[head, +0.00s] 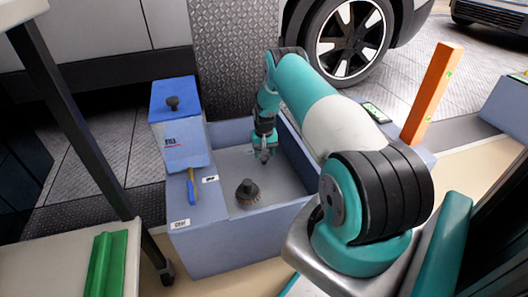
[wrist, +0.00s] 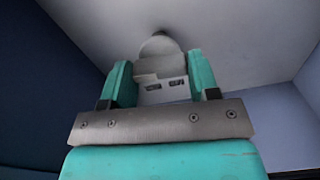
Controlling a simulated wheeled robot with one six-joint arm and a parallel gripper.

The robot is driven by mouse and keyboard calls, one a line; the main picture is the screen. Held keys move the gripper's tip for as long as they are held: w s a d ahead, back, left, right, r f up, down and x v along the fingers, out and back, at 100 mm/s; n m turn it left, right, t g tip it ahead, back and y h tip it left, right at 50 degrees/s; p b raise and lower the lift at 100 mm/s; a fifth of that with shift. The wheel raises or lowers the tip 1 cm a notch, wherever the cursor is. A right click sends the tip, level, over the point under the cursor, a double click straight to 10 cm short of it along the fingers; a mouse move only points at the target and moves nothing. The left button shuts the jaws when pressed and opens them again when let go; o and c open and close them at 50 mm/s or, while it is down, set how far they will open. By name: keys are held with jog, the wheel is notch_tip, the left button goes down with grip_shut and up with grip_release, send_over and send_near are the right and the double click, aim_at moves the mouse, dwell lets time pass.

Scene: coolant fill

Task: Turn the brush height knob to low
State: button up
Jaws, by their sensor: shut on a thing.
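My gripper (head: 264,155) reaches down over the grey floor of the open blue-grey bin (head: 225,248). In the wrist view its two teal fingers (wrist: 160,82) are closed on a pale grey piece (wrist: 159,66) with a rounded top and two dark slots. This piece looks like the brush height knob, but I cannot read any low mark or its setting. In the head view the held piece is too small to make out. A dark round brush (head: 247,192) with a knobbed top stands on the bin floor, apart from my gripper.
A blue box (head: 180,135) with a black knob (head: 172,103) stands at the bin's left. A blue and yellow tool (head: 191,188) lies between two small labels. An orange post (head: 433,92) stands at the right. A green block (head: 106,264) rests at the lower left.

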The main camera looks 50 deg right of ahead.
jog(key=shift+n, duration=0.6)
jog(key=o, duration=0.9)
notch_tip(320, 180, up, 18)
jog(key=p, duration=0.7)
jog(key=shift+f, duration=0.25)
jog(key=shift+n, duration=0.3)
